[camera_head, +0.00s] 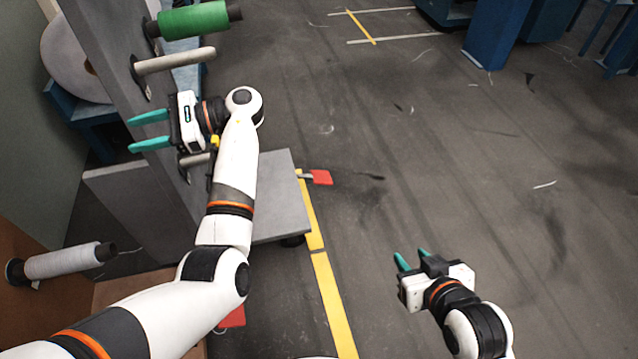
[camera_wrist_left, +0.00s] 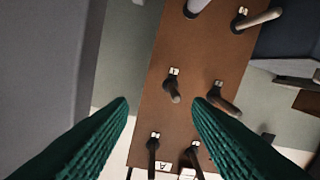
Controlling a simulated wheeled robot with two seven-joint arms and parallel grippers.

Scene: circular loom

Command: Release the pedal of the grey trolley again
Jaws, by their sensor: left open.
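The grey trolley (camera_head: 274,181) stands at the left in the head view, with a flat base and a tall upright panel carrying pegs. Its red pedal (camera_head: 321,177) sticks out from the base's right side, just above the floor. I cannot tell whether it is pressed or raised. My left gripper (camera_head: 148,131) is open and empty in front of the upright panel, up and left of the pedal. In the left wrist view its fingers (camera_wrist_left: 160,115) are apart with nothing between them. My right gripper (camera_head: 412,254) is open and empty, below and right of the pedal in the picture.
A green spool (camera_head: 194,20) sits on an upper peg of the trolley. A brown peg board (camera_wrist_left: 195,60) shows in the left wrist view. A second red pedal (camera_head: 233,318) is partly hidden by my left arm.

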